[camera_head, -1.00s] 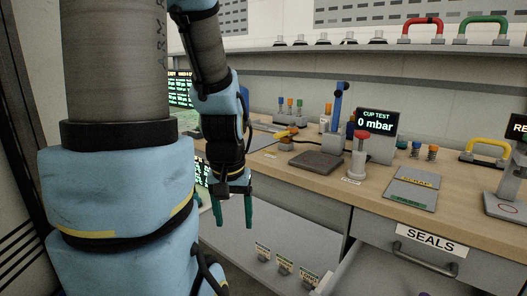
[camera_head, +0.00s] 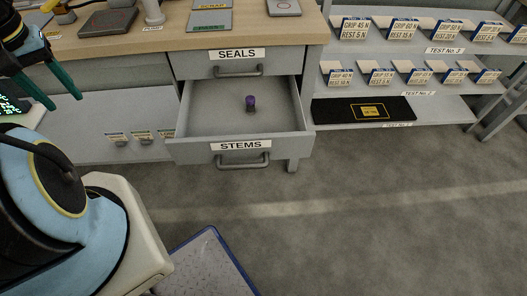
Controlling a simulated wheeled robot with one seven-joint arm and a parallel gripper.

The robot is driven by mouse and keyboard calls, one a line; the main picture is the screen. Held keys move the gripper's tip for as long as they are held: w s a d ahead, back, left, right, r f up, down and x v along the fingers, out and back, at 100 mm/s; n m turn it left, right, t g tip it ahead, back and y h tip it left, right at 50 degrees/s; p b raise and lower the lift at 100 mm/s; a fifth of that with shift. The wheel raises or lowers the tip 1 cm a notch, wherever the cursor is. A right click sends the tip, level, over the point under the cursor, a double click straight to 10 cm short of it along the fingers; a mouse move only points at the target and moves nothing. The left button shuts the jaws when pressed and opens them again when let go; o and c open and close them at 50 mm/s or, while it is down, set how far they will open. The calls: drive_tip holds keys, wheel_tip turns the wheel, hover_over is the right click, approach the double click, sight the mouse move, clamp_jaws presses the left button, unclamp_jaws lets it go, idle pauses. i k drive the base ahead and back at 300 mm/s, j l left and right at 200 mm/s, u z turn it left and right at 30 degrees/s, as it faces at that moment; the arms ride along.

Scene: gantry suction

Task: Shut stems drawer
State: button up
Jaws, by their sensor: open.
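The grey stems drawer (camera_head: 240,151) stands pulled out below the workbench, with a white "STEMS" label and a bar handle (camera_head: 243,160) on its front.
The seals drawer (camera_head: 222,67) above is shut. A shelf rack (camera_head: 440,107) with labelled bins and a black mat (camera_head: 363,110) stands to the right. A blue-edged platform (camera_head: 208,268) lies on the floor at bottom centre. The floor before the drawer is clear.

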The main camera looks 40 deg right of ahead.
sight(213, 125)
drive_tip(key=z, duration=0.4)
drive_tip(key=k+z, duration=0.15)
drive_tip(key=z, duration=0.25)
drive_tip(key=k+z, duration=0.1)
drive_tip(key=z, duration=0.25)
drive_tip(key=k+z, duration=0.1)
drive_tip(key=z, duration=0.3)
drive_tip(key=k+l, duration=0.2)
drive_tip(key=k, duration=0.25)
drive_tip(key=l+u, duration=0.1)
drive_tip(key=u, duration=1.65)
drive_tip(key=i+l, duration=0.05)
